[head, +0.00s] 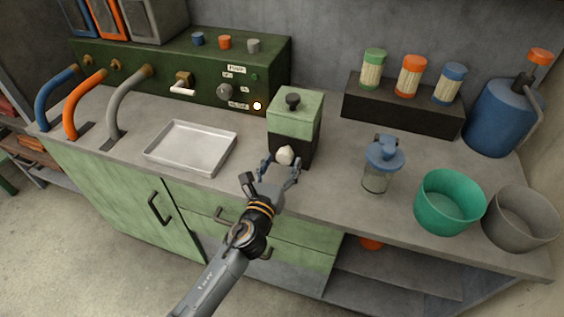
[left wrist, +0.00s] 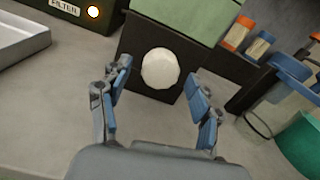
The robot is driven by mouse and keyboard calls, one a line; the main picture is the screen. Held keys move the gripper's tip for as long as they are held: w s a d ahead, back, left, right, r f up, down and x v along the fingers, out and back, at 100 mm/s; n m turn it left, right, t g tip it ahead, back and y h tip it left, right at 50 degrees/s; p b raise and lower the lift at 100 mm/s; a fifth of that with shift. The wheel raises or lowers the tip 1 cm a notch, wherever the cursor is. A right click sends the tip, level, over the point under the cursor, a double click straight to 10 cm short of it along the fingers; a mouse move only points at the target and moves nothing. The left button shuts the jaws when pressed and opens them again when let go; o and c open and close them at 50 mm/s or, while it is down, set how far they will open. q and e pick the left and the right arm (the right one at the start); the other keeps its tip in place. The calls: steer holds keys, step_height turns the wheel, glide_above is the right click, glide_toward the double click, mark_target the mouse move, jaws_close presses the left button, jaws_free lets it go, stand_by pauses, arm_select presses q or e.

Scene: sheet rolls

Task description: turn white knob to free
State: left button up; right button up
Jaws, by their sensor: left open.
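The white knob (head: 285,154) sits low on the front of a small box with a black lower part and a pale green top (head: 297,107). In the left wrist view the knob (left wrist: 160,68) is a round, faceted white shape against the black front (left wrist: 139,37). My left gripper (head: 278,171) is open in front of the knob. In the left wrist view its blue-padded fingers (left wrist: 160,92) stand apart on either side of the knob, with no visible contact. No marking for "free" is readable on the box. My right gripper is not in view.
A metal tray (head: 191,148) lies left of the box, before a green panel unit (head: 150,75) with a lit lamp. A lidded glass jar (head: 378,180), a green bowl (head: 448,204) and a grey bowl (head: 520,220) stand to the right. The counter between box and jar is clear.

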arm_select(q)
steer(key=shift+w+d, duration=0.1)
steer(key=shift+w, duration=0.2)
steer(key=c, duration=1.2)
steer(key=shift+o, duration=0.2)
